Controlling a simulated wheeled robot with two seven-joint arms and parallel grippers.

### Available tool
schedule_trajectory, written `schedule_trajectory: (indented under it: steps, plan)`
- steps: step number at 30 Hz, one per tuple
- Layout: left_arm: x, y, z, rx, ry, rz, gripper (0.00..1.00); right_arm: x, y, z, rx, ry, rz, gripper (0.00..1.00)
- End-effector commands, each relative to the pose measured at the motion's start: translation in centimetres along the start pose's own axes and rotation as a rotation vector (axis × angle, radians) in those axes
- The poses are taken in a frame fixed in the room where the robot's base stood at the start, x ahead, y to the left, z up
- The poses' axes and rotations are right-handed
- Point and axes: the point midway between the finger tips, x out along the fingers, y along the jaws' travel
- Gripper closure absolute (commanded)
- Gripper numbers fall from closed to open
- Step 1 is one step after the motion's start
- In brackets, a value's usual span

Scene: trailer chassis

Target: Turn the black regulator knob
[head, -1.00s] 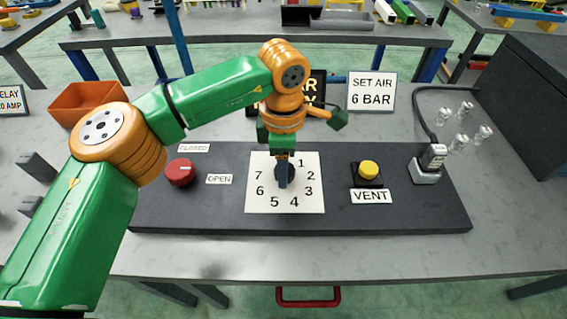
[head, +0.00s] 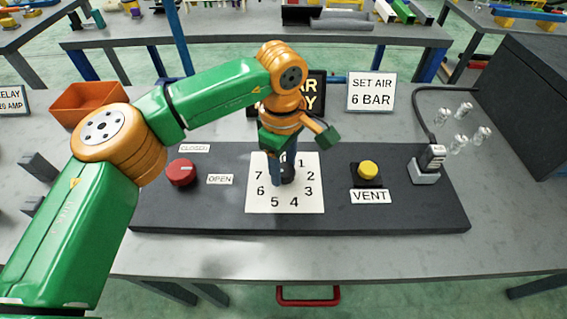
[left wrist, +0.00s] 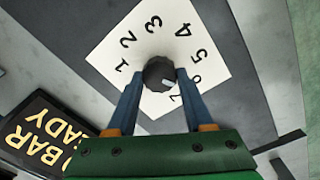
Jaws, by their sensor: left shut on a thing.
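The black regulator knob (head: 288,173) sits in the middle of a white dial plate (head: 315,205) numbered 1 to 7. My left gripper (head: 279,178) reaches down from above, and its blue fingers are shut on the knob. In the left wrist view the fingers (left wrist: 161,80) stand on both sides of the knob (left wrist: 157,72). A pale mark on the knob there points to the side of the 7. In the head view a finger partly hides the knob. The sign (head: 371,92) behind reads "SET AIR 6 BAR". My right gripper is not in view.
The dark panel (head: 200,220) also carries a red knob (head: 181,172) between CLOSED and OPEN labels, a yellow VENT button (head: 368,170) and a cabled plug (head: 432,157). A dark sign (left wrist: 38,135) stands behind my gripper. An orange bin (head: 85,104) is at the left.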

Motion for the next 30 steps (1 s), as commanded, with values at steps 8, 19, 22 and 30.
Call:
schedule_trajectory:
  steps: [8,19,22,30]
  plan:
    - [-0.2,0.1,0.0,0.002,0.0,0.006,1.0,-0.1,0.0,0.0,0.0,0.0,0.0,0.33]
    - [-0.1,0.1,0.0,0.002,0.0,0.003,0.18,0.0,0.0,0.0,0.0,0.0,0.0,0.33]
    - [-0.1,0.0,0.0,0.002,0.0,0.002,0.18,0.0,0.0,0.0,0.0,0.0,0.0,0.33]
    - [-4.2,0.1,0.0,0.0,0.002,0.007,0.18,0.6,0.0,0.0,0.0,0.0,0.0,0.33]
